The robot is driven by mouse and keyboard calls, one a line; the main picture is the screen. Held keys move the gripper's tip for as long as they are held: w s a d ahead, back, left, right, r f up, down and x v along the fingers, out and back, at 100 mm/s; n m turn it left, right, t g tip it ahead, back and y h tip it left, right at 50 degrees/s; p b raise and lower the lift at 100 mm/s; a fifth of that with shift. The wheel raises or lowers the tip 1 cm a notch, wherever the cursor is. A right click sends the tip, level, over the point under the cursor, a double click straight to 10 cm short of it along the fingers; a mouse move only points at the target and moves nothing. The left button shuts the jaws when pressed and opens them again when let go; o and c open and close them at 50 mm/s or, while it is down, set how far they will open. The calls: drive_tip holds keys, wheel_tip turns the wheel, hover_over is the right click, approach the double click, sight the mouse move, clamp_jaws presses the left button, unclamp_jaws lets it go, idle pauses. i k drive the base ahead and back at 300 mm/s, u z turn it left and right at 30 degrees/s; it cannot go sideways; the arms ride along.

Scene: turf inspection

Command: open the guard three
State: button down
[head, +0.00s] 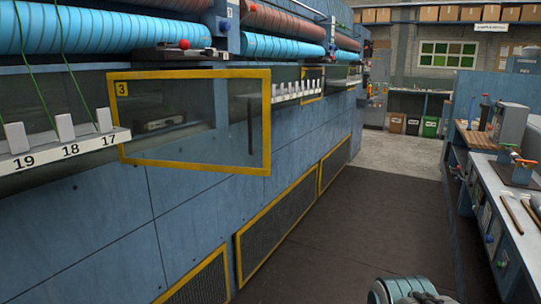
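Guard three (210,140) is a see-through panel in a yellow frame on the blue machine at the left. A black "3" on yellow marks its upper left corner. A dark upright handle (251,126) is near its right side. The panel covers an opening, and a dark device (165,122) shows dimly behind it. The guard looks shut. My gripper is not in view; only a rounded grey-green part, probably of my arm, shows at the bottom edge, apart from the guard.
A rail (60,150) with white blocks numbered 19, 18 and 17 is left of the guard. Yellow-framed mesh panels (275,235) are low on the machine. A workbench (500,180) with tools lines the right. The dark floor aisle (370,200) between is clear.

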sight(121, 87)
drive_tip(key=z, duration=0.6)
drive_tip(key=i, duration=1.1)
drive_tip(key=u, duration=0.1)
